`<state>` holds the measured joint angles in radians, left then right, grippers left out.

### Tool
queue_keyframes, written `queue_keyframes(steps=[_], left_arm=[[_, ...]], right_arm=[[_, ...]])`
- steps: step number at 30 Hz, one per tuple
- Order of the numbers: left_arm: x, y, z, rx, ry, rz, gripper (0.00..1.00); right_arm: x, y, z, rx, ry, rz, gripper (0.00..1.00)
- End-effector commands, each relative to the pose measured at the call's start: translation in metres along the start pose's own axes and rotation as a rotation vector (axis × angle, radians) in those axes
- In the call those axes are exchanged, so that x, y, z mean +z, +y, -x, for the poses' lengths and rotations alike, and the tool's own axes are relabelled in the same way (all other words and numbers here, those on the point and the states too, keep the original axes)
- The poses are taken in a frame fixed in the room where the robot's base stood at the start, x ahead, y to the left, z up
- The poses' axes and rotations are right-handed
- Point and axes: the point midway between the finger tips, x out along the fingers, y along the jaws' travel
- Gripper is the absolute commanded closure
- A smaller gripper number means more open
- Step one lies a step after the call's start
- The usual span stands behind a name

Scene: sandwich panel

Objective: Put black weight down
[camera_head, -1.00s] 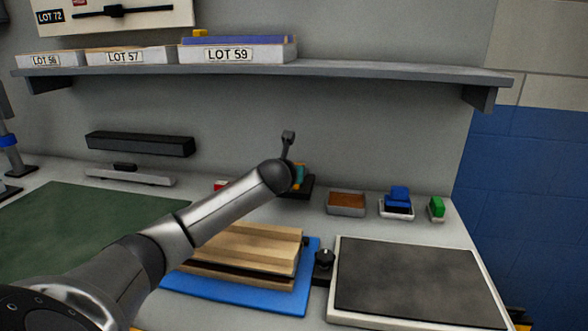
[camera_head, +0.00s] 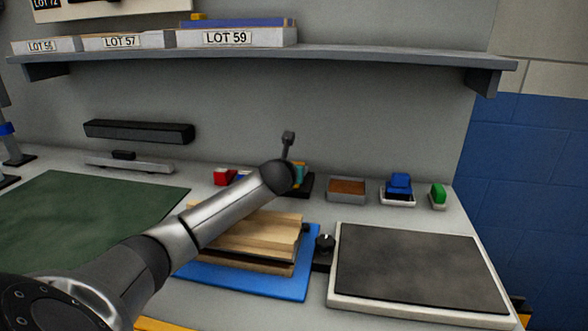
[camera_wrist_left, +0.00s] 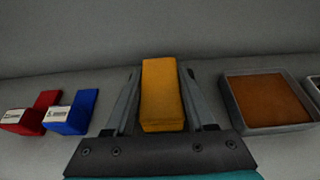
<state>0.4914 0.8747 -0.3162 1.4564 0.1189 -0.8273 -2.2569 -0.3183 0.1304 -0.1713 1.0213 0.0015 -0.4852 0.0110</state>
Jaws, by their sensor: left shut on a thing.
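My left gripper (camera_wrist_left: 163,100) has its two grey fingers on either side of an upright orange block (camera_wrist_left: 163,95) and is shut on it. In the head view my left arm hides most of the gripper; only teal, orange and dark parts show beyond the dark joint, above the back of the bench. A small black piece with a round knob (camera_head: 323,250) stands between the blue board and the dark-topped pad. I cannot tell whether it is the black weight. No other clear black weight shows. My right gripper is not in view.
Wooden strips (camera_head: 250,232) lie stacked on a blue board (camera_head: 280,290). A white-framed dark pad (camera_head: 420,265) is at the right. Small trays, including a brown-filled one (camera_head: 346,189), and red (camera_head: 223,177) and blue blocks line the back. A shelf (camera_head: 400,67) overhangs. The green mat (camera_head: 80,215) is bare.

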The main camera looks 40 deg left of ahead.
Motion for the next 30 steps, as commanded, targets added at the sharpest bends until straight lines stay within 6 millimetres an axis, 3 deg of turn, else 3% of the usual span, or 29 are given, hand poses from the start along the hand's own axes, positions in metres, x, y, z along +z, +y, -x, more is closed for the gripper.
queue_keyframes(steps=[1, 9, 21, 30], left_arm=[[-0.001, 0.000, 0.000, 0.001, 0.002, 0.000, 0.43], [-0.001, 0.000, 0.000, 0.000, 0.001, -0.001, 0.15], [0.002, 0.000, 0.006, 0.000, 0.001, -0.003, 0.15], [0.003, 0.001, 0.043, 0.001, 0.001, -0.006, 0.15]], right_arm=[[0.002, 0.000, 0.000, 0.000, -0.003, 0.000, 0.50], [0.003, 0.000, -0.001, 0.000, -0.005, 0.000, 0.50], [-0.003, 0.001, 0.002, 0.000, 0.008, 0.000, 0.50], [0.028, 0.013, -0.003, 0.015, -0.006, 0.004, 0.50]])
